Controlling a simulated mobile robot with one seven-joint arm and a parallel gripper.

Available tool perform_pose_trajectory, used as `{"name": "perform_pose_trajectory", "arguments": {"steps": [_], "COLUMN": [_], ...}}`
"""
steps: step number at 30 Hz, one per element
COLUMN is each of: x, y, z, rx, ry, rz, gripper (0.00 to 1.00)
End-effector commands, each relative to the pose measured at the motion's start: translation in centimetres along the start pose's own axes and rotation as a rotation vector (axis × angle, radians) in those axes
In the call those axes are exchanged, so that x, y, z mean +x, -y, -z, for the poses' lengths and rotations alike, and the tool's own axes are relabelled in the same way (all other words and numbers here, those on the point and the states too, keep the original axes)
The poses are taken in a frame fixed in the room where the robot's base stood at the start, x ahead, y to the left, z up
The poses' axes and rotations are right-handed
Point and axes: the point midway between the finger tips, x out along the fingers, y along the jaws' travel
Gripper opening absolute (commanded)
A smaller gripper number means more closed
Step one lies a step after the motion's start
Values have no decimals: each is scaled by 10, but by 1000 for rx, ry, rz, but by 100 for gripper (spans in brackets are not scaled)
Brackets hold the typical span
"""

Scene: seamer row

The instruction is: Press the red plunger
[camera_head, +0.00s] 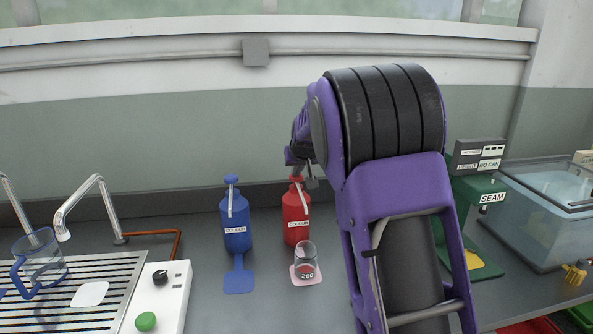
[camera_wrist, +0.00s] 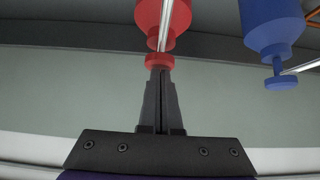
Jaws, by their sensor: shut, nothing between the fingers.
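The red plunger (camera_wrist: 158,61) tops the red pump bottle (camera_head: 296,215), which stands on the counter and carries a label and a pale spout. In the head view the plunger is partly covered by my gripper (camera_head: 300,170). In the wrist view my gripper (camera_wrist: 160,72) is shut and empty, with its fingertips right at the plunger's top. Whether they touch it or sit just above is hard to tell. A clear beaker (camera_head: 305,262) marked 200 stands on a pink mat in front of the red bottle, with a little reddish content low in it.
A blue pump bottle (camera_head: 236,222) stands left of the red one, with a blue mat before it. A tap (camera_head: 85,205), drain rack and control box (camera_head: 160,300) lie further left. A green seamer (camera_head: 480,195) and a clear tank (camera_head: 550,210) stand right, beyond my arm.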

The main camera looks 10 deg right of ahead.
Motion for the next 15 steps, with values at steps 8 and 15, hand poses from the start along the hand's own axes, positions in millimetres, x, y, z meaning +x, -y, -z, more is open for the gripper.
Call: {"name": "perform_pose_trajectory", "arguments": {"steps": [8,15], "x": [-55,-103], "y": [-2,-2], "z": [23,23], "rx": [1,0], "ry": [-8,-8], "rz": [2,1], "gripper": [0,0]}}
